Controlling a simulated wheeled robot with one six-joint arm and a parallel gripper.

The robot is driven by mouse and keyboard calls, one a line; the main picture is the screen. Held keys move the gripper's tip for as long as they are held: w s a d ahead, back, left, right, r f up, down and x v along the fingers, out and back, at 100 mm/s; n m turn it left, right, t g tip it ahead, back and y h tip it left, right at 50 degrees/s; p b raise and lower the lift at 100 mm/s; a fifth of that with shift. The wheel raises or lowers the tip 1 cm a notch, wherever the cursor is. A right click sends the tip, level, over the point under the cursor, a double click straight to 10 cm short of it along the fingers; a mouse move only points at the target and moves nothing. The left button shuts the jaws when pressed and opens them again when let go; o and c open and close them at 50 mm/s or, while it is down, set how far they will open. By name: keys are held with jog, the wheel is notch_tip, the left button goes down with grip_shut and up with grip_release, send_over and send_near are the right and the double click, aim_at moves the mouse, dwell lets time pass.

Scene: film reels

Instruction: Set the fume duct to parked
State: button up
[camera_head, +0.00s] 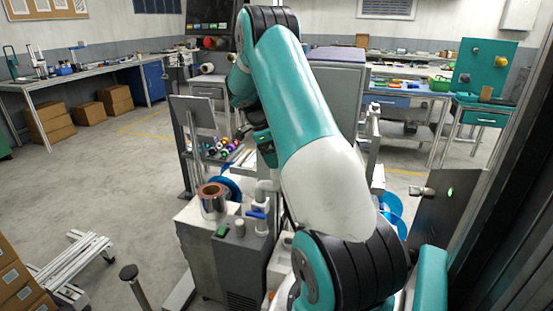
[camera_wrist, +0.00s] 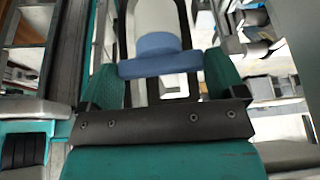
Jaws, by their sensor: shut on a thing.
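In the wrist view my gripper (camera_wrist: 163,72) has its two teal pads on either side of a blue handle-like piece (camera_wrist: 160,55), shut on it. The piece has a rounded middle and a straight bar, with a pale curved part behind it. I cannot tell for sure whether this belongs to the fume duct. In the head view a pale bent pipe (camera_head: 264,190) with a blue lever (camera_head: 257,214) stands on the grey machine, below my arm. My arm hides much of the area behind it. The duct's setting cannot be read.
Blue reels (camera_head: 391,211) and a dark panel (camera_head: 440,212) are at the right. A black-topped post (camera_head: 130,273) stands front left. Floor at left is mostly open.

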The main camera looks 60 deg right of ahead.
jog(key=shift+d+m, duration=0.1)
jog(key=shift+m, duration=0.4)
jog(key=o, duration=1)
